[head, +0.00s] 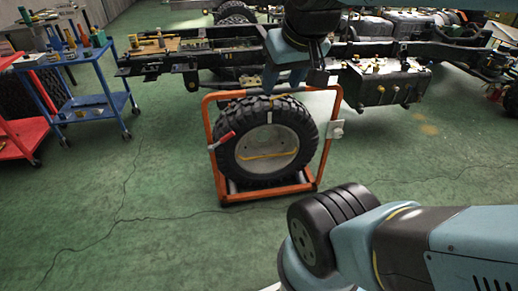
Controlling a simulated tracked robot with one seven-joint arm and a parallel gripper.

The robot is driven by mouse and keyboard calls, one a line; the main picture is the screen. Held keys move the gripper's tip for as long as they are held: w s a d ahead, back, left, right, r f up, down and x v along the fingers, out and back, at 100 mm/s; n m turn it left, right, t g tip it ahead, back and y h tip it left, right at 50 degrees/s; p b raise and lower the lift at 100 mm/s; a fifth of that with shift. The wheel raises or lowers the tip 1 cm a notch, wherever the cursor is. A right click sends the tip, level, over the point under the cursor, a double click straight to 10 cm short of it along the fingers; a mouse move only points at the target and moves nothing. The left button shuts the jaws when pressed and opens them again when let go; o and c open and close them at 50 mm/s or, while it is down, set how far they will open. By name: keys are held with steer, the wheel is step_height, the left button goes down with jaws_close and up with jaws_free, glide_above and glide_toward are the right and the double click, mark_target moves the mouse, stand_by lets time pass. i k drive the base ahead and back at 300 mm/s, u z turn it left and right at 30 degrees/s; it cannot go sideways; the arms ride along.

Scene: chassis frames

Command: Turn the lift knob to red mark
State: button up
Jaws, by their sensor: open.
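An orange wheel lift frame (211,165) stands on the green floor and holds a large upright tyre (228,158) with a grey hub. A small white fitting (336,129) sits on the frame's right post; it may be the lift knob, but it is too small to tell. No red mark can be made out on it. A red handle (222,139) sticks out at the frame's left side. My gripper (293,78) hangs from above near the frame's top bar, above and left of the white fitting. It is open, with no object visible between its fingers.
A truck chassis (395,82) lies behind the frame. A blue tool cart (90,105) and a red cart (20,138) stand at the left. The floor (140,210) left of and before the frame is clear. My own body fills the lower right.

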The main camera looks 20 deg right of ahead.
mark_target(337, 134)
steer(key=k, duration=1.3)
steer(key=z, duration=0.3)
steer(key=i, duration=0.55)
steer(key=z, duration=0.6)
steer(key=i, duration=0.85)
steer(key=u, duration=0.45)
